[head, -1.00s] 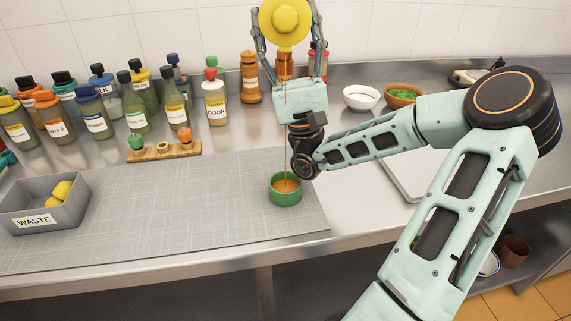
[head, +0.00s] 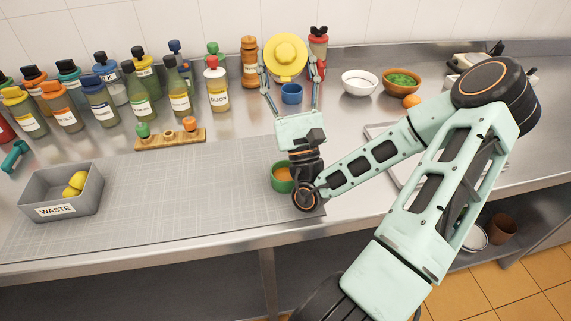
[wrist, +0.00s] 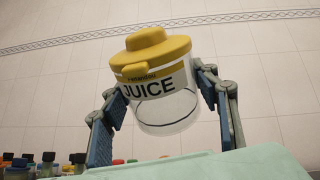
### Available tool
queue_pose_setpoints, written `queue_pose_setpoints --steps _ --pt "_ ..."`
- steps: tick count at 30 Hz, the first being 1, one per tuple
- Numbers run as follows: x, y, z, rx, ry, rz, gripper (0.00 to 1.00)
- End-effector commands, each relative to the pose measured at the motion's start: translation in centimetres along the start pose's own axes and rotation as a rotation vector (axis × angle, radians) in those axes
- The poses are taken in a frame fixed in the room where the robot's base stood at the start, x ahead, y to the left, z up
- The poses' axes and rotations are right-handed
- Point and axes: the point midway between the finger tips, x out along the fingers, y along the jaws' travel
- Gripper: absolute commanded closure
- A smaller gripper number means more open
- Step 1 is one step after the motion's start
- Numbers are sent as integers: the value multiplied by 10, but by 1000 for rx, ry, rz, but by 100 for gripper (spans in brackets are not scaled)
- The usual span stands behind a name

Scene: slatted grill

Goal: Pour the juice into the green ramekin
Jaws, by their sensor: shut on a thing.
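The juice jar (head: 286,52) has a yellow lid facing the head camera. In the wrist view the jar (wrist: 160,95) is clear, carries a "JUICE" label and looks nearly empty. My gripper (head: 288,72) is shut on its sides and holds it in the air above the counter. The green ramekin (head: 281,182) stands on the grey mat below and in front of the jar, with orange juice (head: 284,173) inside. My wrist covers part of its right side. No stream shows between jar and ramekin.
A blue cup (head: 291,94) shows between my fingers. Several bottles (head: 140,92) stand at the back left, behind a wooden rack (head: 170,140). A grey waste bin (head: 62,196) stands left. A white bowl (head: 360,84) is back right. The mat (head: 190,200) is mostly clear.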

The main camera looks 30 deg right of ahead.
Motion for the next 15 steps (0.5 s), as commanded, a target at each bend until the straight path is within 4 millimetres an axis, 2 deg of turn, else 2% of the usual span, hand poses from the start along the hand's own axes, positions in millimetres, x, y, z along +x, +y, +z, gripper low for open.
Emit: queue_pose_setpoints --steps 15 --pt "-42 8 -48 54 266 -5 85"
